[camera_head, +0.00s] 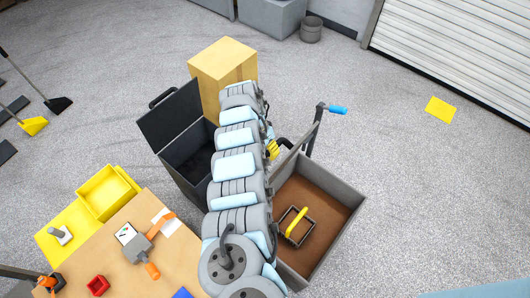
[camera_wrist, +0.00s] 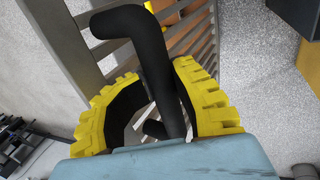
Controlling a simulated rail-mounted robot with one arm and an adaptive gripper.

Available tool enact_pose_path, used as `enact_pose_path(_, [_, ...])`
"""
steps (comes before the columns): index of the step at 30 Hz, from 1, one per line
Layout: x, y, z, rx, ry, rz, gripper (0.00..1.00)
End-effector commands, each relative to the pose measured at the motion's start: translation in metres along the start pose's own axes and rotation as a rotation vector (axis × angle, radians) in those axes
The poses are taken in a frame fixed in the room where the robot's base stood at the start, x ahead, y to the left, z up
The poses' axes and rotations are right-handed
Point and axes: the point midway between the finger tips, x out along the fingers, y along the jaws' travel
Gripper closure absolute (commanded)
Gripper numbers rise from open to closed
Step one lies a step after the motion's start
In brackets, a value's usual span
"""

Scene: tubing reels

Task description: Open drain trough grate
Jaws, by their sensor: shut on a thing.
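The drain trough (camera_head: 330,205) is a grey box with a brown floor, right of my arm in the head view. Its inside is open to view. The slatted metal grate (camera_wrist: 203,50) fills the upper wrist view; in the head view it appears nearly edge-on, raised above the trough's far left side (camera_head: 296,152). A bent black handle (camera_wrist: 128,22) stands out from the grate. My gripper (camera_wrist: 156,72), with yellow ribbed fingers, is shut around this handle. In the head view my gripper (camera_head: 272,150) is mostly hidden by my arm.
A wire basket with a yellow handle (camera_head: 296,222) sits in the trough. A post with a blue grip (camera_head: 337,110) stands behind it. A black open-lidded box (camera_head: 185,155), cardboard box (camera_head: 222,65) and workbench (camera_head: 115,250) lie left.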

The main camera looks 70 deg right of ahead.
Motion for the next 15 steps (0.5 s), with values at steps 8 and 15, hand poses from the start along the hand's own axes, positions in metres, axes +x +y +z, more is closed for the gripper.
enact_pose_path(8, [0.0001, -0.0003, 0.0011, -0.001, -0.002, 0.001, 1.00])
enact_pose_path(15, [0.0000, 0.0001, 0.0007, 0.000, -0.001, 0.002, 0.48])
